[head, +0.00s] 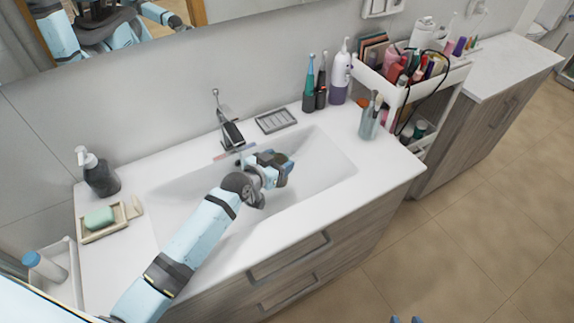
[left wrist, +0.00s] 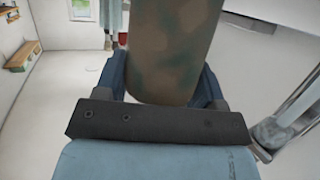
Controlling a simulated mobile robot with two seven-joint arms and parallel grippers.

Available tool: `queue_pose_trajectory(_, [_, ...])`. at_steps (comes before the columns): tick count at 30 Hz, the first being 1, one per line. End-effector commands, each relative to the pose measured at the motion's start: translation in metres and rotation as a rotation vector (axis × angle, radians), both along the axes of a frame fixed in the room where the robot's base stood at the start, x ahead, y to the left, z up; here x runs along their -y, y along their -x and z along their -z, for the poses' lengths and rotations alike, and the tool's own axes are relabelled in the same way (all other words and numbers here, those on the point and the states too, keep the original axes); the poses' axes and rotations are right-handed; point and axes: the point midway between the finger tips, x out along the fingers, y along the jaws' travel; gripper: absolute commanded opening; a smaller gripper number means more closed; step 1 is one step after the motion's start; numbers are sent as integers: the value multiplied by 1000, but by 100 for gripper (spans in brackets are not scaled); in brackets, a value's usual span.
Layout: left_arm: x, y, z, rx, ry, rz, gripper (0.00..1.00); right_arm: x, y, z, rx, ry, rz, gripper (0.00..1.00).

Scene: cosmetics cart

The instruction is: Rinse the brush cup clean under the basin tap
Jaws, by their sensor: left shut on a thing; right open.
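My left gripper (head: 268,168) is shut on the brush cup (head: 286,167) and holds it over the white basin (head: 325,155), near the tap. In the left wrist view the cup (left wrist: 175,45) is large, with brownish and green blotches on its wall, between the blue fingers (left wrist: 165,85). Its mouth is out of view there. The chrome tap (head: 230,130) stands at the basin's back edge, and part of it seems to show at the right of the left wrist view (left wrist: 295,115). I cannot make out running water. Only the blue fingertips of my right gripper (head: 406,319) show, apart and empty.
A clear cup with brushes (head: 369,118) stands right of the basin. A soap dispenser (head: 98,175) and a soap dish (head: 101,224) are at the left; a grey tray (head: 276,121) and bottles (head: 321,88) are behind. A loaded white cart (head: 440,80) stands right.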

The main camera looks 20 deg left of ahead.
Motion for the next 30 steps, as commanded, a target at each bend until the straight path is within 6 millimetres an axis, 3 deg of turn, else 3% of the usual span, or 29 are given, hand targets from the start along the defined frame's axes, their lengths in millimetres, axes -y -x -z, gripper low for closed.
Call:
queue_pose_trajectory(3, [-14,-1,12,-1,-2,-1,25,-3,-1,13,1,-3,-6,43])
queue_pose_trajectory(13, [-43,-2,25,1,-2,0,25,-5,-2,35,7,-6,-13,43])
queue_pose_trajectory(30, [-50,-2,26,0,0,-1,25,-1,-2,42,4,2,-9,43])
